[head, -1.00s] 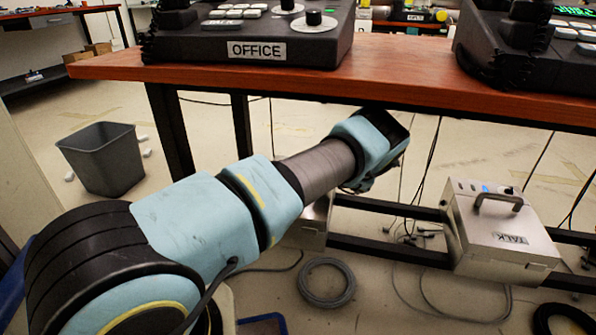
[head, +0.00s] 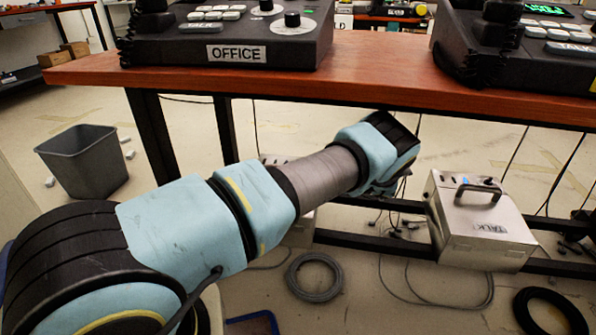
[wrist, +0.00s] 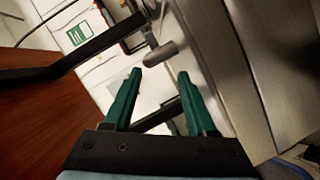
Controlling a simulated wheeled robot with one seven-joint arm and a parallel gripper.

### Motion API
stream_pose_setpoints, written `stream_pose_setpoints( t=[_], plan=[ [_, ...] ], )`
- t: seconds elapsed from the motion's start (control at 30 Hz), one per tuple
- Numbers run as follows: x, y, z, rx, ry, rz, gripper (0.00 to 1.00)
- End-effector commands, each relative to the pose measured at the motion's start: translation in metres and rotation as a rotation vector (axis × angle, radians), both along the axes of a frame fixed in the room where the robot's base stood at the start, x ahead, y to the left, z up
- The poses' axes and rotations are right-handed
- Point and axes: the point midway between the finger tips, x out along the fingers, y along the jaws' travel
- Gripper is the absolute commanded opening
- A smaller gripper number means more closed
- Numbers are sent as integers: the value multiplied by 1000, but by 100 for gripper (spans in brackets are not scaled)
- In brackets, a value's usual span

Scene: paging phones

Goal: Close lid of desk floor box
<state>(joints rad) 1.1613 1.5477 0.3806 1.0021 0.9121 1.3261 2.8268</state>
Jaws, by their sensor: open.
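I cannot tell from these views whether either lid is open. My gripper's fingers are hidden in the head view, beyond my wrist under the desk edge. In the wrist view my gripper (wrist: 160,75) has its two green fingers apart with nothing held between them. A brushed metal surface (wrist: 250,60) stands close on the right, with a grey rounded bar (wrist: 160,53) beyond the fingertips.
The orange-red desk (head: 380,75) carries two black phone consoles, one labelled OFFICE (head: 237,53). A dark rail runs below it, with hanging cables. A coiled cable (head: 315,277) and a black ring (head: 550,315) lie on the floor. A grey bin (head: 85,160) stands at left.

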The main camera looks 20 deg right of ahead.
Motion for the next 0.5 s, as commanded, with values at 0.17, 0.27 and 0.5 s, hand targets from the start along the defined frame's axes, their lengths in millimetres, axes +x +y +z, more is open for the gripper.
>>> stream_pose_setpoints(
  t=[0.17, 0.27, 0.5],
  plan=[
    [-16, -16, 0, 1, -1, -1, 57],
    [-20, -20, 0, 1, -1, -1, 57],
    [-21, -22, 0, 1, -1, 0, 57]
  ],
)
